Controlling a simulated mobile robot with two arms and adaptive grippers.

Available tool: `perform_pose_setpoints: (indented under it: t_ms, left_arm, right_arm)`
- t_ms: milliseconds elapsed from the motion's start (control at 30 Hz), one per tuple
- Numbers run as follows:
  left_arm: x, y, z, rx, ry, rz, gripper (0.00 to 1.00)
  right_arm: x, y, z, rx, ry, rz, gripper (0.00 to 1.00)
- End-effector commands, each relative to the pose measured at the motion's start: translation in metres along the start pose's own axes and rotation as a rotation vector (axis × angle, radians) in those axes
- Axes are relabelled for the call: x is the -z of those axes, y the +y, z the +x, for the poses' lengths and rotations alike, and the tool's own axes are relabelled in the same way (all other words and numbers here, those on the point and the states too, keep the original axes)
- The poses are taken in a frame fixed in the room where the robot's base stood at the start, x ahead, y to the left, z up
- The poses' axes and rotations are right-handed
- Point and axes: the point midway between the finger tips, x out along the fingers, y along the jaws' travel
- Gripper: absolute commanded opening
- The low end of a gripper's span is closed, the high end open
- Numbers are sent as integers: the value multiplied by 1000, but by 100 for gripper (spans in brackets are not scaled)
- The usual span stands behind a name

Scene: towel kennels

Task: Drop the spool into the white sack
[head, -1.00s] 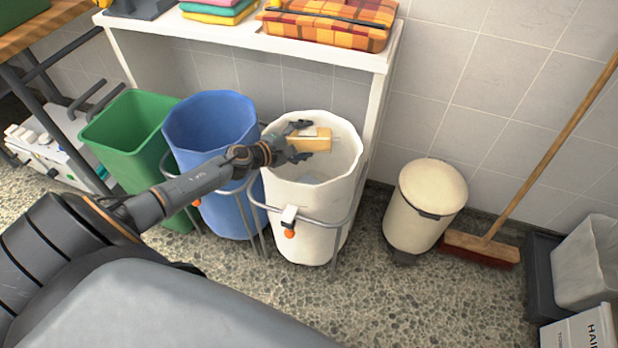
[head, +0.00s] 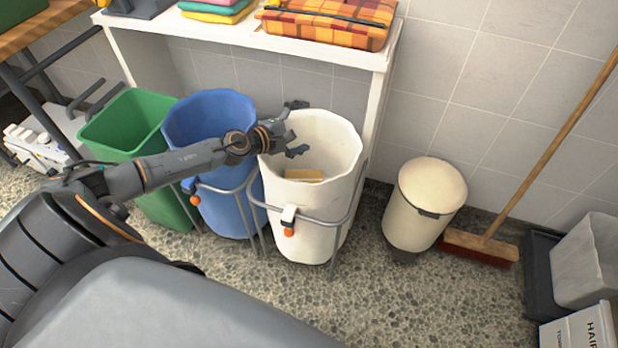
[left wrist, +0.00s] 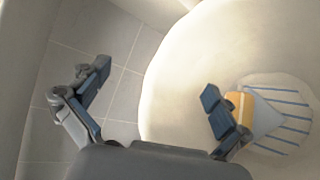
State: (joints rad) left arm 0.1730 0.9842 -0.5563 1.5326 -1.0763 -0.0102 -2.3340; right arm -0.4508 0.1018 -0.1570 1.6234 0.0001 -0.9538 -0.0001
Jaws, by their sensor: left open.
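The spool (head: 304,175), a yellow-orange block-like piece, is inside the white sack (head: 312,222), below its rim. In the left wrist view the spool (left wrist: 238,104) shows partly behind one finger, next to a pale cloth and blue stripes low in the sack. My left gripper (head: 296,128) is open and empty at the sack's upper left rim. In the left wrist view its fingers (left wrist: 155,95) are wide apart, one over the sack's opening and one over the wall side. My right gripper is not in view.
A blue sack (head: 212,115) and a green bin (head: 125,125) stand left of the white sack. A white shelf (head: 250,42) with folded towels is behind. A cream pedal bin (head: 425,205) and a broom (head: 482,246) stand to the right.

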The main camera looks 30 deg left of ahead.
Motion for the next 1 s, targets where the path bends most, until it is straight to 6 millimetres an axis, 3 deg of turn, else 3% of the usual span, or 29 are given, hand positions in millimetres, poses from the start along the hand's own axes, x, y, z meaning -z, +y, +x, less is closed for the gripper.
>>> perform_pose_setpoints:
  t_ms: [100,433,1000]
  left_arm:
    - [-5,16,-5,-2,-3,6,100]
    - [-15,46,-15,-1,-1,1,100]
    - [-16,50,-18,1,2,-2,100]
  right_arm:
    - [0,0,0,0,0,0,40]
    - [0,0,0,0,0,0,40]
    - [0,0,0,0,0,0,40]
